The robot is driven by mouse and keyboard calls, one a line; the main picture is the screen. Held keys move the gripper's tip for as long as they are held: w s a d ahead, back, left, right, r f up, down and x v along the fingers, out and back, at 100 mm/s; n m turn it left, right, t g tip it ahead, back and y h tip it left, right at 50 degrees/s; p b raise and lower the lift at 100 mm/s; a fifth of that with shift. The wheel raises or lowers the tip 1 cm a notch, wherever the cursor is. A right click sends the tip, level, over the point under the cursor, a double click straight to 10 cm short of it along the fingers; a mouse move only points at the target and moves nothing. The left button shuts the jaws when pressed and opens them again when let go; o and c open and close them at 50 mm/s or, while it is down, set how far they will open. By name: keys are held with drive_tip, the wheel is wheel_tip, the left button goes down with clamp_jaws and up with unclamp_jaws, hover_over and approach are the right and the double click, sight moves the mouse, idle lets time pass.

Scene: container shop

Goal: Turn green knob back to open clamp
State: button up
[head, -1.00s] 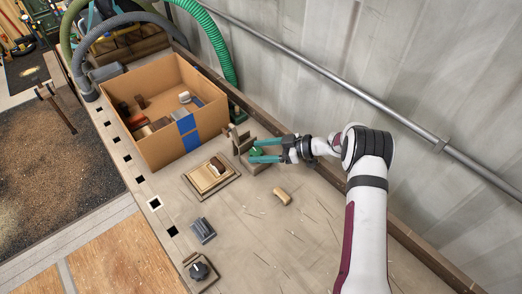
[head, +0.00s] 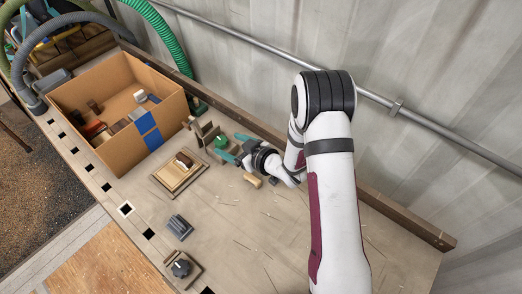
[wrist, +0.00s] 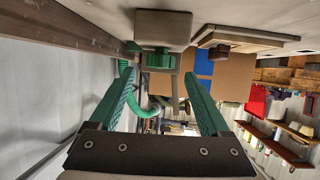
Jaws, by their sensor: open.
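The green knob (head: 221,141) sits on the clamp (head: 208,133), a brownish wood-and-grey fixture on the bench right of the cardboard box. My gripper (head: 227,145) is open, its two teal fingers pointing at the knob from the right, with the knob near the fingertips. In the wrist view, the green knob (wrist: 159,61) shows under a grey-brown block (wrist: 163,28), between the lines of the two spread fingers (wrist: 158,78). I cannot tell whether either finger touches it.
A cardboard box (head: 84,119) with blue tape holds several small parts. A wooden plate with a block (head: 180,172), a grey ribbed block (head: 179,227) and a dark knob fixture (head: 181,268) lie in front. A tan piece (head: 252,180) lies under my wrist. The right bench is clear.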

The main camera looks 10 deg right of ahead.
drive_tip(key=v, duration=1.2)
drive_tip(key=w+d+r+m+g+h, duration=0.3)
drive_tip(key=w+d+m+h, duration=0.1)
drive_tip(key=d+m+h, duration=0.6)
drive_tip(key=s+a+r+m+g+y, duration=0.4)
drive_tip(key=s+a+r+m+g, duration=0.2)
drive_tip(key=s+a+r+m, duration=0.4)
drive_tip(key=s+r+m, duration=0.1)
drive_tip(key=s+m, duration=0.1)
drive_tip(key=s, duration=0.1)
drive_tip(key=shift+a+r+m, duration=0.3)
drive_tip(key=shift+a+r, duration=0.05)
drive_tip(key=shift+a, duration=0.05)
